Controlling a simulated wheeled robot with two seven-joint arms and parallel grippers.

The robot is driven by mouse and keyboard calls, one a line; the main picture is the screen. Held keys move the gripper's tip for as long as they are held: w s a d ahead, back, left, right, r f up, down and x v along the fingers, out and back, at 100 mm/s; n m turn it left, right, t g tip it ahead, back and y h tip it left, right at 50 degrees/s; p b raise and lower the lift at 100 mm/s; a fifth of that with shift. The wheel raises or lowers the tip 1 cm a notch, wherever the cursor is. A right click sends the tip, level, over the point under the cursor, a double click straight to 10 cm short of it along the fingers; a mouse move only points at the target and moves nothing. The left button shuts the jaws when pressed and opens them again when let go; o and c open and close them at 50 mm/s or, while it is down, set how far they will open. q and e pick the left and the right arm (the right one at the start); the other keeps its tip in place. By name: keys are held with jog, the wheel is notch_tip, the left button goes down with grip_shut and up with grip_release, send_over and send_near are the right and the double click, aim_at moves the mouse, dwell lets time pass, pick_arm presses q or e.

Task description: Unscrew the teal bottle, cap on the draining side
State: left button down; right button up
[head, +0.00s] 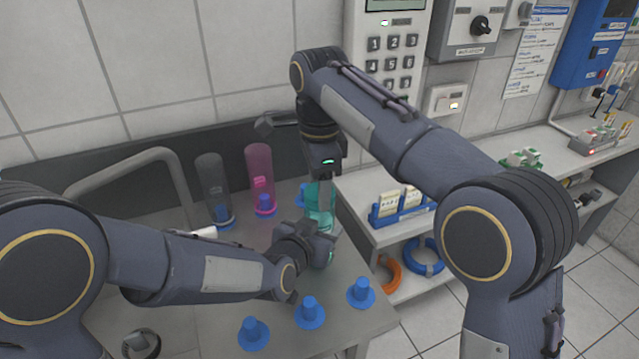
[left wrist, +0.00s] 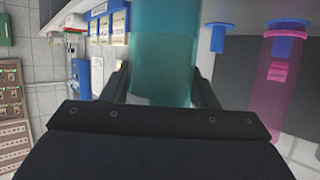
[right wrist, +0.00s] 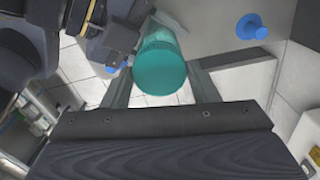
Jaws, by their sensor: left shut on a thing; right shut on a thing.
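The teal bottle (head: 321,200) stands near the right edge of the grey bench, partly hidden by my grippers. My left gripper (head: 325,245) is shut around its body from the left; the body (left wrist: 163,60) fills the space between its fingers in the left wrist view. My right gripper (head: 324,185) comes down from above and is shut on the teal cap (right wrist: 161,65), whose round top shows in the right wrist view. Whether the cap is still threaded on the bottle cannot be told.
Several blue pegs (head: 310,312) stand along the bench's front. A grey tube (head: 211,180) and a pink tube (head: 259,170) stand at the back over blue pegs. A curved grey pipe (head: 150,158) is at left. A shelf (head: 365,195) with a blue rack (head: 400,207) lies right.

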jog(key=n, duration=3.6)
jog(key=shift+r, duration=0.1)
jog(key=n, duration=0.5)
jog(key=shift+n, duration=0.3)
jog(key=n, duration=0.5)
jog(key=shift+r, duration=0.25)
jog(key=shift+r, duration=0.85)
